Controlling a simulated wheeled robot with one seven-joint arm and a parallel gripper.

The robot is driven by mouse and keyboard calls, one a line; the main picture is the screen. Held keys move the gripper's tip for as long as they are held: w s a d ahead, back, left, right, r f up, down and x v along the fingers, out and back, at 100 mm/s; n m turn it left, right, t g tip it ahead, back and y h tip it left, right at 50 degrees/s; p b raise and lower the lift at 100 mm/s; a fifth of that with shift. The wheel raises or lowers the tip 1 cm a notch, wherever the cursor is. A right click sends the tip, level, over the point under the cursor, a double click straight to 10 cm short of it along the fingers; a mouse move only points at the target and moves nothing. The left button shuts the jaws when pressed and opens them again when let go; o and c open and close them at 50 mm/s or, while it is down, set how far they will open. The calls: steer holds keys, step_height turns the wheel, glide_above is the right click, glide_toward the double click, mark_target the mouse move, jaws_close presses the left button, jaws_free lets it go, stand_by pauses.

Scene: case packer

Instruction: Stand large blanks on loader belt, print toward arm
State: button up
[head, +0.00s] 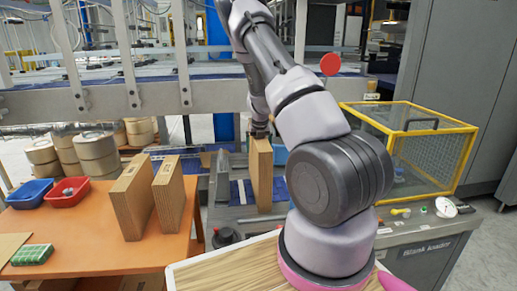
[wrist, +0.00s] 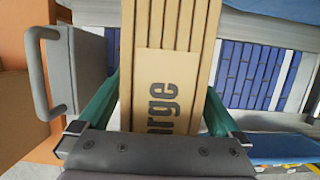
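A tall cardboard blank bundle (head: 261,178) is upright at the loader belt (head: 238,192) in the head view. My gripper (head: 260,130) is at its top edge, with the arm reaching down from above. In the wrist view my green fingers (wrist: 160,100) lie along both sides of the bundle (wrist: 184,92), apparently closed on it. A pale label with print ending in "rge" faces the wrist camera. Whether its bottom edge rests on the belt is unclear. Two more large blank bundles (head: 131,197) (head: 169,189) stand upright on the orange table (head: 85,243).
A blue bin (head: 30,194) and a red bin (head: 68,192) sit on the table, with a green pack (head: 32,255) in front. A yellow-framed guard (head: 425,150) stands right of the belt. A metal frame (head: 120,98) runs behind. Blue slatted belt shows beside the bundle.

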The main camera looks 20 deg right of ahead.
steer(key=v, duration=1.2)
steer(key=shift+a+r, duration=0.1)
steer(key=s+a+r+n+t+y, duration=0.1)
steer(key=s+a+r+n+y, duration=0.1)
steer(key=s+a+r+n, duration=0.45)
steer(key=s+a+r+n+t+y, duration=0.15)
steer(key=s+a+r+n, duration=0.25)
steer(key=s+r+n, duration=0.5)
steer(key=s+a+r+n, duration=0.3)
steer(key=s+r+n, duration=0.2)
steer(key=s+n, duration=0.4)
steer(key=s+a+r+n+t, duration=0.1)
steer(key=s+a+r+n, duration=0.2)
steer(key=s+n, duration=0.6)
step_height(320, 180, up, 2)
steer(key=shift+a+r+n, duration=0.1)
steer(key=shift+a+n, duration=0.2)
steer(key=shift+n, duration=0.55)
steer(key=shift+t+h, duration=0.25)
